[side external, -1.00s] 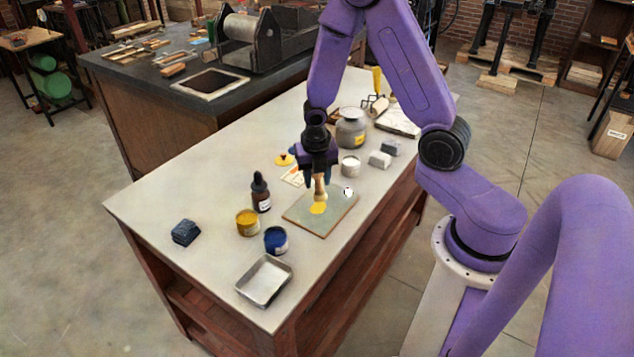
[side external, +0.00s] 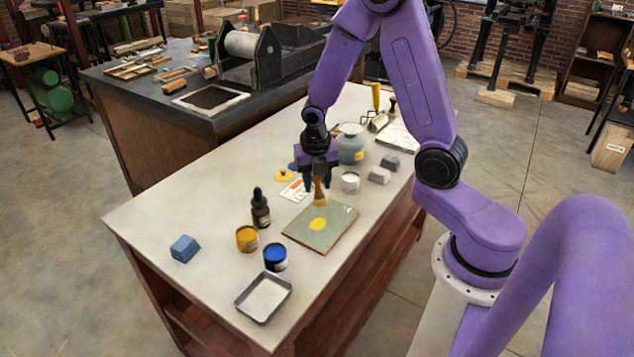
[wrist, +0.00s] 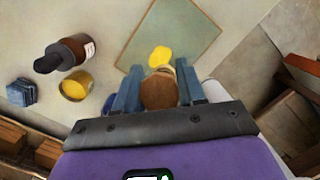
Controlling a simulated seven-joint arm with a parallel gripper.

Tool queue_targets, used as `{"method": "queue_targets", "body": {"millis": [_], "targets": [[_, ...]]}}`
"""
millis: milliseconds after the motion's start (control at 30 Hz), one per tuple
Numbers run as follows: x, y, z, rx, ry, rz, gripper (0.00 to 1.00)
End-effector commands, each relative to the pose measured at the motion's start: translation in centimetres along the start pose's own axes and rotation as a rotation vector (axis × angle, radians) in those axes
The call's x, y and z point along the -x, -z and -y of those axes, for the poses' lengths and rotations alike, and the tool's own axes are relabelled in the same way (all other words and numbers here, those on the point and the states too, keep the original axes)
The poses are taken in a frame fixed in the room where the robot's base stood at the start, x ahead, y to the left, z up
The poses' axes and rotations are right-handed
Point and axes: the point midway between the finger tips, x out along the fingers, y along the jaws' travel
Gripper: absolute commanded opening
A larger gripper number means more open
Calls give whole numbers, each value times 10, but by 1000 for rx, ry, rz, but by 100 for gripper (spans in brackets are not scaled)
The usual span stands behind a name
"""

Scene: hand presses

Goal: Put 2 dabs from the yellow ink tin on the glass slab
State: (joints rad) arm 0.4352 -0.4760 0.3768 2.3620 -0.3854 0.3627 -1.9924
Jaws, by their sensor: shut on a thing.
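My gripper (side external: 319,182) is shut on a wooden-handled dabber (side external: 319,192), which hangs upright above the far part of the glass slab (side external: 340,222). One round yellow dab (side external: 318,224) lies near the slab's middle, apart from the dabber's lower end. In the wrist view the dabber (wrist: 158,90) sits between the two fingers, with the yellow dab (wrist: 160,56) just past it on the slab (wrist: 200,30). The yellow ink tin (side external: 247,240) stands open to the left of the slab, and shows in the wrist view (wrist: 75,86). The dabber's underside is hidden.
A grey jar (side external: 351,145) and a small white pot (side external: 350,182) stand behind.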

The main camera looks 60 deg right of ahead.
Motion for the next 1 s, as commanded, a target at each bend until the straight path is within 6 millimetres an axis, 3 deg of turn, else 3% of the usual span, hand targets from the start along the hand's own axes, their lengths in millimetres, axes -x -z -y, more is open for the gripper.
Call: {"method": "queue_targets", "body": {"millis": [467, 567, 767, 1000], "targets": [[1, -1, -6, 1, -1, 3, 9], [3, -4, -23, 2, 0, 7, 9], [14, -7, -89, 2, 0, 15, 9], [29, 4, -158, -2, -6, 9, 9]]}}
